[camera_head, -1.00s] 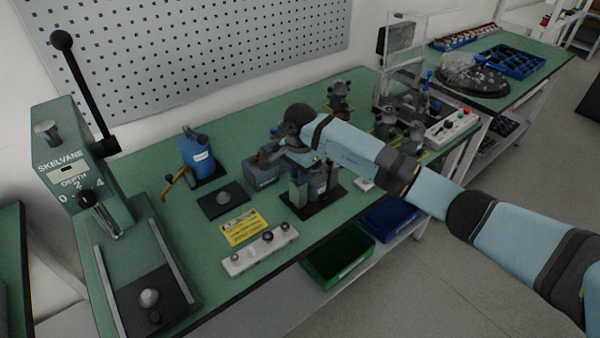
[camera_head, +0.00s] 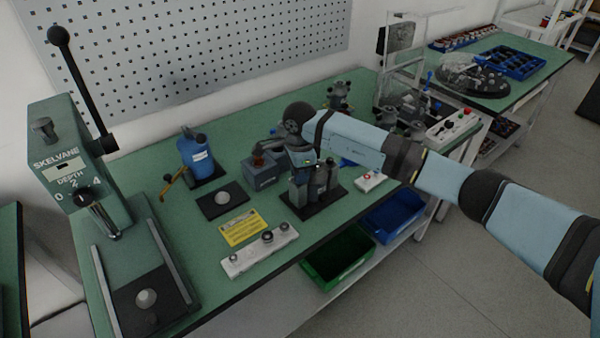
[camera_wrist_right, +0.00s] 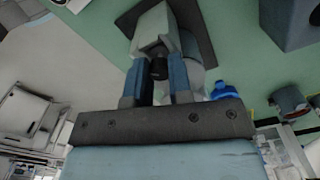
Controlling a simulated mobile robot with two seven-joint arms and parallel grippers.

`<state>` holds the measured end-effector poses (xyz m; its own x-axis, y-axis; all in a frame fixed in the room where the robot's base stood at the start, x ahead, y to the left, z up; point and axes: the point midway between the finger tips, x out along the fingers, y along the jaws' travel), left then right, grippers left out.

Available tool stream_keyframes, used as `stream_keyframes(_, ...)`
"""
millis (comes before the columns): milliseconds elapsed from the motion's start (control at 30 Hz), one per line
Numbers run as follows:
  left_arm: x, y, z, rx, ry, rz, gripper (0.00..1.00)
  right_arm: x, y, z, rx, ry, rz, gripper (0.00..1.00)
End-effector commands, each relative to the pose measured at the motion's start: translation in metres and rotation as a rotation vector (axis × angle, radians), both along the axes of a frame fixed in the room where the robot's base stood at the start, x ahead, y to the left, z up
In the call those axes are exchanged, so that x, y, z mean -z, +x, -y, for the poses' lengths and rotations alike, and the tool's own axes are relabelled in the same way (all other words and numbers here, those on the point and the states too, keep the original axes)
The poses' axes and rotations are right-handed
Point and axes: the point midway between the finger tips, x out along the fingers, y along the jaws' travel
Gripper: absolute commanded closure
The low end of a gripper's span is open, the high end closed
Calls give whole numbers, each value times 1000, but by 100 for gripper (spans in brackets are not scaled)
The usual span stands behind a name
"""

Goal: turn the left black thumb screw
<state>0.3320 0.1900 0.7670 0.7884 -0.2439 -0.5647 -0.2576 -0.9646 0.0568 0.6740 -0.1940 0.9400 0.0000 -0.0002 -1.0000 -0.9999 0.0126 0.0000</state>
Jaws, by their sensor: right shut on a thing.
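A grey fixture on a dark base plate (camera_head: 330,203) stands near the front edge of the green bench, left of my right forearm. My right gripper (camera_head: 303,165) is over the fixture and covers its top in the head view. In the right wrist view, the two blue fingers (camera_wrist_right: 158,85) are closed around a black thumb screw (camera_wrist_right: 160,67) on the grey fixture (camera_wrist_right: 152,32). The head view hides the screw, so I cannot tell there whether it is the left one. My left gripper is not in view.
A grey box with a red top (camera_head: 262,172) stands close left of the fixture. A green bin (camera_head: 338,258) sits below the bench edge.

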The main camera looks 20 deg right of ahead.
Motion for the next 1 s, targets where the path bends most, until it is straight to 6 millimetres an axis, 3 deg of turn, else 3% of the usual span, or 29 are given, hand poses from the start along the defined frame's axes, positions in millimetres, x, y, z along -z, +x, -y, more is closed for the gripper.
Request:
stream_keyframes(400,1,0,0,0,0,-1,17,0,0,0,8,1,1,100)
stream_keyframes(433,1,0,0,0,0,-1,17,0,0,0,8,1,1,73)
stream_keyframes(533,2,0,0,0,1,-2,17,0,0,0,8,1,1,54)
stream_keyframes(833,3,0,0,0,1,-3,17,-2,0,0,7,1,1,54)
stream_keyframes(1000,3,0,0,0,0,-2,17,-21,1,0,6,0,3,54)
